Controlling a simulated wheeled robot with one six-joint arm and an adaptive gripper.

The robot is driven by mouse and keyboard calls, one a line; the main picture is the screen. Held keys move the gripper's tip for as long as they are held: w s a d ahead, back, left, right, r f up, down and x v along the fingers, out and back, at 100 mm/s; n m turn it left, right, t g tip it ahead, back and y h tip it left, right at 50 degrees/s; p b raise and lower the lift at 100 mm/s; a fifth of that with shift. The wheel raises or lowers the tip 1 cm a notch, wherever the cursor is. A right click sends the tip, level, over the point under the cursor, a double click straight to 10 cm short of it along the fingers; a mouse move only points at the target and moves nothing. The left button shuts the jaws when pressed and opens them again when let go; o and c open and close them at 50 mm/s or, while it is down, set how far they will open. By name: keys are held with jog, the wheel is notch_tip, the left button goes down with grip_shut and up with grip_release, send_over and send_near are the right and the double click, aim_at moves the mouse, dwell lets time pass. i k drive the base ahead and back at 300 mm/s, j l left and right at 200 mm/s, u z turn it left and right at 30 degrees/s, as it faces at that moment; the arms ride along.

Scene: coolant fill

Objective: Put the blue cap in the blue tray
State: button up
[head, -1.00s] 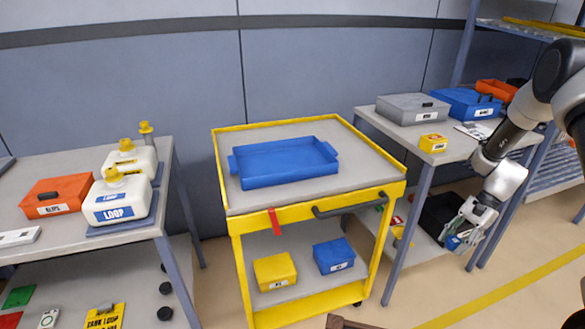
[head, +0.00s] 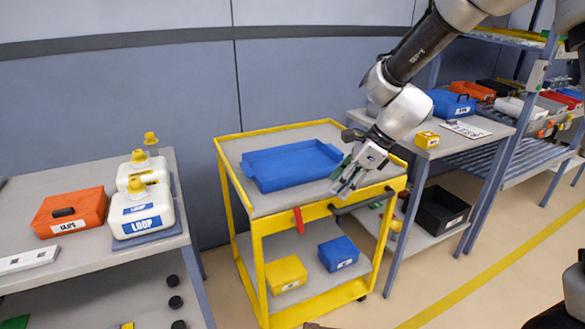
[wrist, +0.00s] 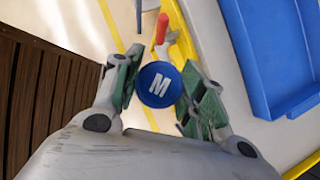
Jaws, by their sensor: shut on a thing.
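The blue cap (wrist: 159,84) is round with a white letter M, held between the green-padded fingers of my gripper (wrist: 158,92) in the wrist view. In the head view my gripper (head: 348,180) is over the front right edge of the yellow cart, beside the blue tray; the cap cannot be made out there. The blue tray (head: 290,167) lies on the cart's top and looks empty. Its near side shows at the right of the wrist view (wrist: 262,75), apart from the cap.
White jugs (head: 142,210) stand on the left bench. A grey bench with boxes is at the right.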

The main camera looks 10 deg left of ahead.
aim_at(275, 171)
jog(key=i+j, duration=0.45)
jog(key=j, duration=0.25)
jog(key=i+j, duration=0.25)
jog(key=j, duration=0.1)
